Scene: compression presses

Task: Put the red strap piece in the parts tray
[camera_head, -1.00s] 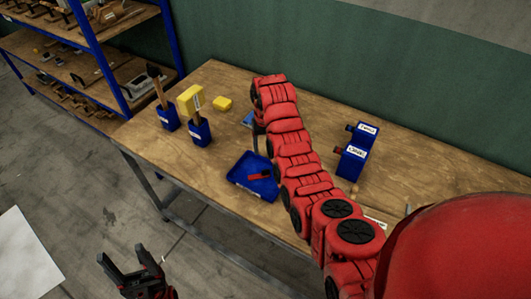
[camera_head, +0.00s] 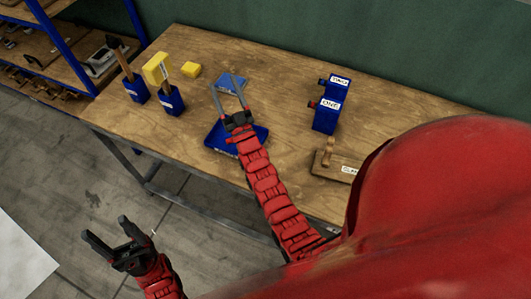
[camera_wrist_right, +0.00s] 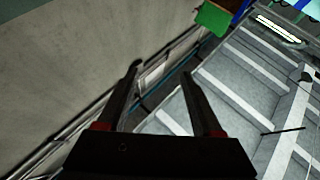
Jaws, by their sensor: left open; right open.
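The blue parts tray (camera_head: 213,137) lies near the front edge of the wooden table, partly covered by my right gripper and forearm. The red strap piece cannot be made out now; the covered part of the tray is hidden. My right gripper (camera_head: 227,83) is open above the tray's far side, fingers pointing to the back of the table. In the right wrist view its fingers (camera_wrist_right: 162,70) are apart with nothing between them. My left gripper (camera_head: 104,227) is open and empty, in front of the table over the floor.
A small blue item (camera_head: 232,80) lies behind the tray. Labelled blue blocks (camera_head: 327,116) and a wooden fixture (camera_head: 334,162) are right. A shelf (camera_head: 60,55) stands far left.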

